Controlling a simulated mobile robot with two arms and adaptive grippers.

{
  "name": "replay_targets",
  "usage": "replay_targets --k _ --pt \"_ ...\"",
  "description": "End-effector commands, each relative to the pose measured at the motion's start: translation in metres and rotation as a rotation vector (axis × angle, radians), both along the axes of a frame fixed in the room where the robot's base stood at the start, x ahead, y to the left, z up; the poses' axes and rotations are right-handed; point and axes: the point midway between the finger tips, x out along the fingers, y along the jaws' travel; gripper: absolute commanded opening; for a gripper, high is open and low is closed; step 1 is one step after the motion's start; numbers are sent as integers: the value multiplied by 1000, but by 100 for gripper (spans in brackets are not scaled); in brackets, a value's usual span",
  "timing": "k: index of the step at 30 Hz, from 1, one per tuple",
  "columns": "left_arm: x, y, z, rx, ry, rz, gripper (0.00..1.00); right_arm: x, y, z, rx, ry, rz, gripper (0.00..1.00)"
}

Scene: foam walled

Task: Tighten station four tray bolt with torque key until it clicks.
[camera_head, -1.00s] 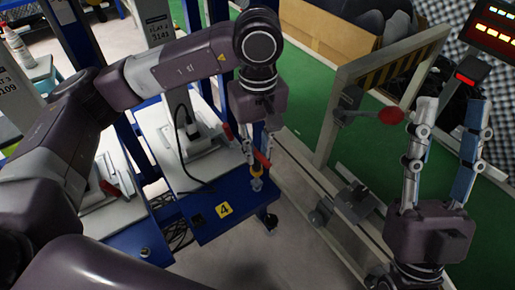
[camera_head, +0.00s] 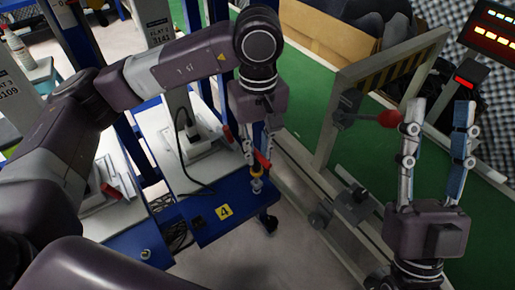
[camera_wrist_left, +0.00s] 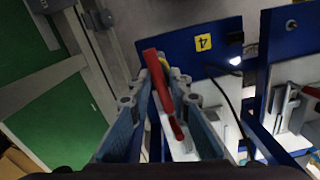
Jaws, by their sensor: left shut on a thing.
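The station four tray (camera_head: 205,232) is a blue plate with a yellow "4" label (camera_head: 224,212). The torque key (camera_head: 257,171) has a red handle and a yellow part, and stands at the tray's right end. My left gripper (camera_head: 262,150) is above the tray, shut on the key's upper part. In the left wrist view, the key's red handle (camera_wrist_left: 160,88) shows between the fingers, with a little yellow at its far end. The bolt under the key cannot be made out. My right gripper (camera_head: 439,108) is open and empty, fingers up, at the right.
A pale metal frame with a striped bar and red knob (camera_head: 389,118) stands between my grippers. A second blue tray (camera_head: 140,242) is at the left. A cardboard box (camera_head: 325,35) is at the back, and a lit panel (camera_head: 495,30) at the upper right.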

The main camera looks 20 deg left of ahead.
Motion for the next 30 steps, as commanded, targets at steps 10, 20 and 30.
replay_targets --k 10,20,30 --pt "0 0 9 -1 -1 0 0 16 3 -13 -28 95 -3 40" --pt "0 0 15 -2 -1 0 0 30 5 -28 -53 184 -9 40" --pt "1 0 22 -1 -2 0 0 42 7 -47 -80 282 -12 40"
